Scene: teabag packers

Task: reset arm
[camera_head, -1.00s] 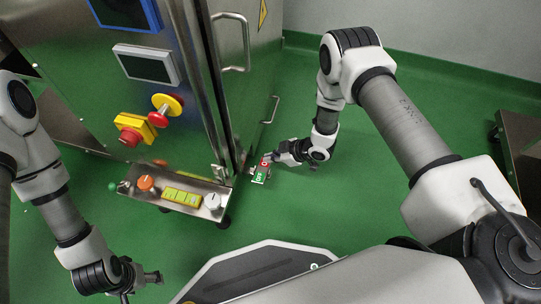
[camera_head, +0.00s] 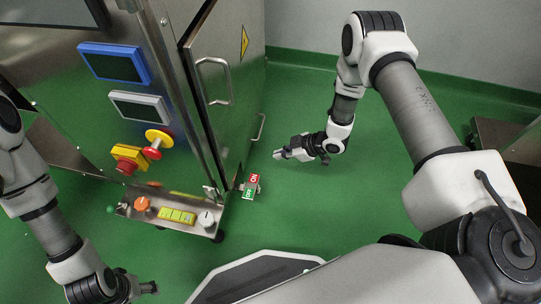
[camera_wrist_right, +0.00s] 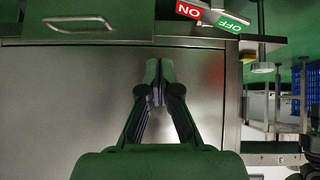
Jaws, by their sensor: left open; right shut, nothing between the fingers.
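My right gripper (camera_head: 284,154) is shut and empty, apart from the machine, over the green floor to the right of the ON/OFF switch (camera_head: 251,186). The switch has a red ON part and a green OFF part at the machine's lower corner. In the right wrist view the shut fingers (camera_wrist_right: 158,72) point at a steel panel, and the switch (camera_wrist_right: 214,15) shows at the top. My left gripper (camera_head: 150,288) is open and low at the bottom left, in front of the machine; it is seen small and partly from the side.
The steel machine (camera_head: 175,75) stands at the left with door handles (camera_head: 215,82), an emergency button (camera_head: 128,158), a red and yellow knob (camera_head: 154,145) and a control panel (camera_head: 172,213). Green floor (camera_head: 330,215) is free between the machine and my right arm. A steel unit (camera_head: 500,145) stands at far right.

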